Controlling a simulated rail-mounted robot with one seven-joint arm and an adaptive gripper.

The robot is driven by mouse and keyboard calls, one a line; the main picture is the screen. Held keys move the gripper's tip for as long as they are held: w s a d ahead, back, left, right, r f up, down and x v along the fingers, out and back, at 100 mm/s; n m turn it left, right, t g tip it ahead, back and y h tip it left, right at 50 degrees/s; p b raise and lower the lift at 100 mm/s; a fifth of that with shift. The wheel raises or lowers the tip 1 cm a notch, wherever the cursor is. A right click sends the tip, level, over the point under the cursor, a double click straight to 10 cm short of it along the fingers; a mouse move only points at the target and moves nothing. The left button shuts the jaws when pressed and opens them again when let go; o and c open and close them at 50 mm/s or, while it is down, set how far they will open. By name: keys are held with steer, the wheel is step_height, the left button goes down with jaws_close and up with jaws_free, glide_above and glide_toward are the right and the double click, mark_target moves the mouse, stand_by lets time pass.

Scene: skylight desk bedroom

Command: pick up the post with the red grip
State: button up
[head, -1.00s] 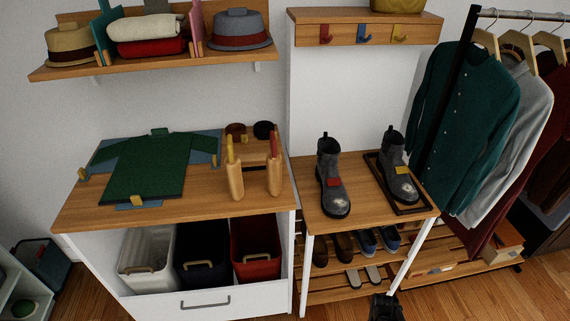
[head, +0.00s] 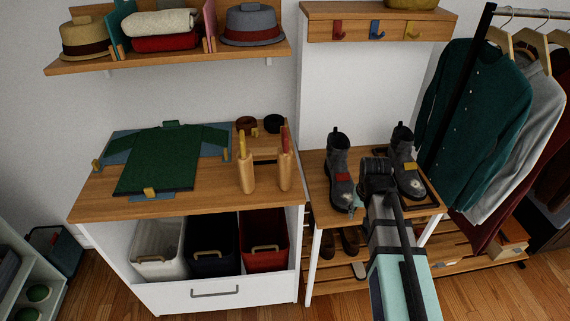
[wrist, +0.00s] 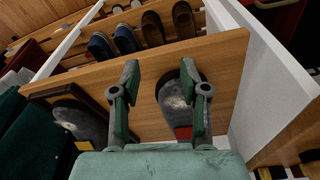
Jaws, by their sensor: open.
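The post with the red grip (head: 286,172) stands upright at the right front of the wooden cabinet top. Its red grip shows at the upper end, and its body is pale wood. A similar post with a yellow grip (head: 246,174) stands just left of it. My gripper (wrist: 160,68) is open and empty in the wrist view, above the shoe bench. In the head view it is right of the red-grip post and well apart from it. The post does not show in the wrist view.
A boot with a red tag (head: 340,180) and a boot with a yellow tag (head: 409,168) stand on the bench (head: 318,185) near my gripper.

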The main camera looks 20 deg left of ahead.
steer(key=w+a+r+n+t, duration=0.1)
steer(key=w+a+r, duration=0.1)
steer(key=a+r, duration=0.9)
steer(key=n+t+y, duration=0.1)
steer(key=n+y, duration=0.1)
glide_toward(285, 134)
steer(key=p+x, duration=0.2)
steer(key=x, duration=0.5)
steer(key=shift+w+d+f+p, duration=0.15)
steer(key=shift+f+p, duration=0.15)
steer(key=shift+p, duration=0.05)
steer(key=shift+p+x, duration=1)
steer(key=shift+x, duration=1.6)
jaws_close()
